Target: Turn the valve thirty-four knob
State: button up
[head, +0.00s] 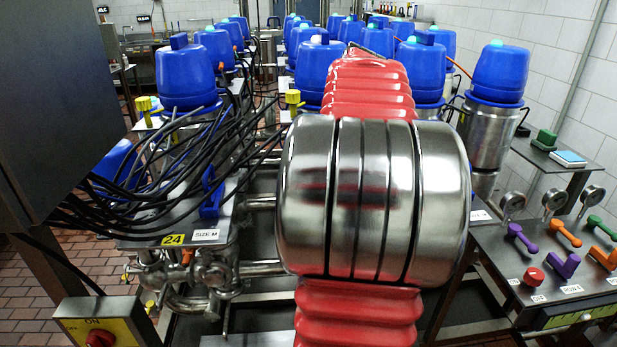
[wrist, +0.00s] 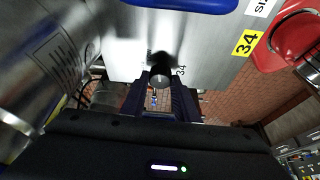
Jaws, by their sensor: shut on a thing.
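In the wrist view, the valve thirty-four knob (wrist: 160,66) is a small black cylinder at the edge of a steel plate (wrist: 205,62). Beside it on the plate is a yellow label reading 34 (wrist: 246,43); a small black 34 is printed near the knob. My gripper (wrist: 161,88) has a dark finger on each side of the knob and is shut on it. How far the knob is turned I cannot tell. In the head view, my own red and steel arm fills the middle and hides the gripper and the knob.
A red part (wrist: 283,42) stands right of the knob, and a blue part (wrist: 190,4) lies above it. In the head view, several blue-capped valves (head: 187,78) stand in rows. Black cables (head: 150,170) hang at left. A control panel (head: 540,260) is at right.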

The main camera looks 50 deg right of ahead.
jog(key=shift+f, duration=0.1)
dwell(0.3)
jog(key=o, duration=1.1)
jog(key=shift+c, duration=0.2)
jog(key=v, duration=1.4)
jog(key=shift+w+f, duration=0.1)
